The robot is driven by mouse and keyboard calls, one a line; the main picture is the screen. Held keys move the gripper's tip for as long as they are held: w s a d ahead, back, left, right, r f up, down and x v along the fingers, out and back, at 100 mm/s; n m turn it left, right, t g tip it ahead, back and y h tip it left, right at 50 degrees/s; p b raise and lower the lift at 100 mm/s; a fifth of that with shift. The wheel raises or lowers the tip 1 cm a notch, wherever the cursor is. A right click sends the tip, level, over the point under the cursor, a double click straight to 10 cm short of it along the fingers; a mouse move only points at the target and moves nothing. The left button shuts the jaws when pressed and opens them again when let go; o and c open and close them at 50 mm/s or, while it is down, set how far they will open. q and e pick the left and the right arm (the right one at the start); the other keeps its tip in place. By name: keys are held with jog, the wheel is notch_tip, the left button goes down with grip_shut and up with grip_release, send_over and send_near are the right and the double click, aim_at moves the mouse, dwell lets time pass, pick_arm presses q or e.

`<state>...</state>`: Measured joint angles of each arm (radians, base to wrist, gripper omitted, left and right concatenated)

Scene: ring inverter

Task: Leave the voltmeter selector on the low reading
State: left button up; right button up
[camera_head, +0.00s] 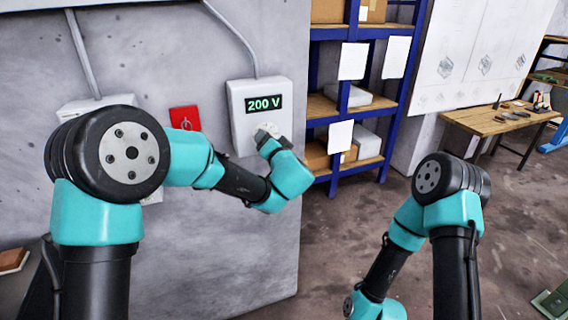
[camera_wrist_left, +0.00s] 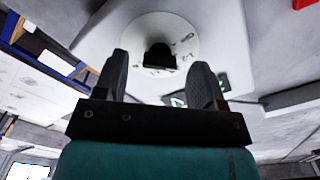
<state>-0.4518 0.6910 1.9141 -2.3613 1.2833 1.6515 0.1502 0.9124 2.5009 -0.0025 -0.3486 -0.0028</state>
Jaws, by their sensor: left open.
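The voltmeter (camera_head: 240,125) is a white box on the grey wall, and its dark display (camera_head: 263,104) reads 200 V in green. In the left wrist view its selector is a black knob (camera_wrist_left: 160,58) on a round white dial (camera_wrist_left: 185,28) with small markings. My left gripper (camera_head: 268,132) is at the lower part of the voltmeter and hides most of the dial in the head view. In the left wrist view its two fingers are apart, one on each side of the knob; I cannot tell whether they touch it. My right gripper is out of view.
A red switch plate (camera_head: 185,118) and another white box (camera_head: 95,103) are on the wall left of the voltmeter. Blue shelving (camera_head: 397,60) with boxes stands right of the wall. A wooden workbench (camera_head: 490,122) is farther right. Open floor lies in between.

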pick_arm(q)
jog(key=v, duration=1.5)
jog(key=shift+s, duration=0.3)
jog(key=s+a+f+g, duration=0.1)
jog(key=a+f+g, duration=0.35)
jog(key=f, duration=0.45)
jog(key=s+a+f+m+g, duration=0.1)
jog(key=a+f+g, duration=0.4)
jog(key=f, duration=0.4)
jog(key=s+a+f+g, duration=0.1)
jog(key=a+f+g, duration=0.3)
jog(key=a+f, duration=0.3)
jog(key=s+a+f+n+g+h, duration=0.1)
jog(key=s+a+f+n+h, duration=0.3)
jog(key=s+f, duration=0.4)
jog(key=s+a+f+n+g+h, duration=0.2)
jog(key=s+a+f+n+h, duration=0.2)
jog(key=s+f, duration=0.5)
jog(key=shift+a+f+h, duration=0.7)
jog(key=shift+a+f, duration=0.7)
jog(key=shift+f, duration=1.45)
jog(key=shift+c, duration=0.3)
